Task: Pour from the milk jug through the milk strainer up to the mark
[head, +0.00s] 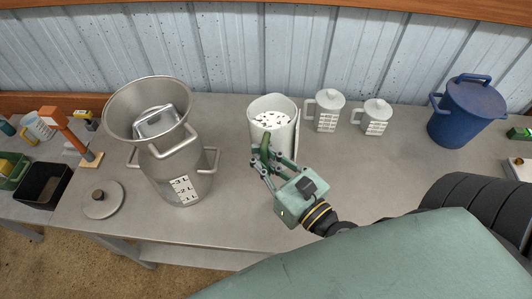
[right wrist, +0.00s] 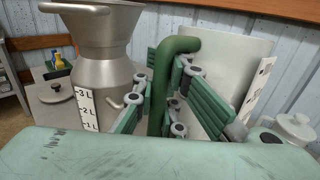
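The milk jug (head: 285,127) is a tall pale cylinder with a green handle, upright at mid-bench. White liquid with dark specks shows inside it. My right gripper (head: 265,161) is at its near side and appears shut on the green handle (right wrist: 160,95), with a finger on each side in the right wrist view. The milk strainer (head: 123,94) is a wide metal funnel seated on the metal can (head: 168,175), left of the jug. The can has a white scale marked 3 L, 2 L and 1 L (head: 183,190). My left gripper is out of view.
A round lid (head: 101,200) lies left of the can. Two lidded white measuring jugs (head: 325,112) (head: 375,118) and a blue bucket (head: 468,112) stand to the right. A hammer-like orange tool (head: 65,125) and a black bin (head: 42,187) are at far left. Bench between can and jug is clear.

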